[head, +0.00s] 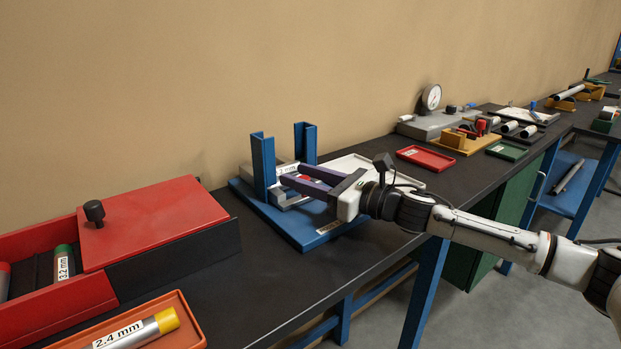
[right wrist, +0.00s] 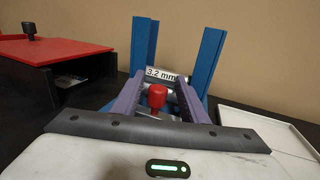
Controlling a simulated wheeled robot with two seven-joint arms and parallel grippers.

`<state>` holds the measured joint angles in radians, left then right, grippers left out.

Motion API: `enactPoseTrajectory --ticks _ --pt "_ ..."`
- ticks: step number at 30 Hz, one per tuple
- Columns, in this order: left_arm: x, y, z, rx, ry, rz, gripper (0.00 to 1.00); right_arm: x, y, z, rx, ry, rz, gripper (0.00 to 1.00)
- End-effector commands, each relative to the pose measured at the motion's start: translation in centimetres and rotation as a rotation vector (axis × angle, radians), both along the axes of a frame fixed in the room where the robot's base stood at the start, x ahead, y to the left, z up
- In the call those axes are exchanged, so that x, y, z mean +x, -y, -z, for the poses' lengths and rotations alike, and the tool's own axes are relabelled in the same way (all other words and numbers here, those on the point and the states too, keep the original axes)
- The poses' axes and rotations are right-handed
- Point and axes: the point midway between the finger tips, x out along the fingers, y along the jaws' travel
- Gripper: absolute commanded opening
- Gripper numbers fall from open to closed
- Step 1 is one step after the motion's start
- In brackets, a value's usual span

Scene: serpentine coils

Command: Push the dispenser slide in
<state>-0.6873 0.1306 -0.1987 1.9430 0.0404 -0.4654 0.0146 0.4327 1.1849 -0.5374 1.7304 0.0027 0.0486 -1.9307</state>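The dispenser has a blue base plate (head: 300,236), blue channel posts (head: 264,168) and a grey slide block (head: 294,200) low between them. The posts also show in the right wrist view (right wrist: 208,62). A tube labelled 3.2 mm (right wrist: 160,74) lies across between the posts. A red knob (right wrist: 157,97) stands in front of the tube. My right gripper (head: 292,174) reaches in from the right, its purple fingers on either side of the knob. The fingers are apart, with a gap beside the knob. My left gripper is not in view.
A red box (head: 160,222) with a black-knobbed lid stands at left. An orange tray (head: 190,330) holds a 2.4 mm tube (head: 130,335). A white tray (head: 365,163) lies behind my right gripper. A red tray (head: 425,158) and gauge (head: 431,97) stand farther right.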

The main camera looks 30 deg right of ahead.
Motion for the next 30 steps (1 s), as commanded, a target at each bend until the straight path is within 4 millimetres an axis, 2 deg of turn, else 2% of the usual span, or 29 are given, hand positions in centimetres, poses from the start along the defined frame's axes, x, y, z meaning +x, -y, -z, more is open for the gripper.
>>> enactPoseTrajectory --ticks 9,30 --pt "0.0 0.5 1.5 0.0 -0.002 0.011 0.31 -2.5 0.9 0.6 -0.004 -0.004 -0.002 0.4" --pt "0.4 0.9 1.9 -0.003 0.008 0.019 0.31 -7.0 2.8 0.2 0.001 -0.004 -0.001 0.4"
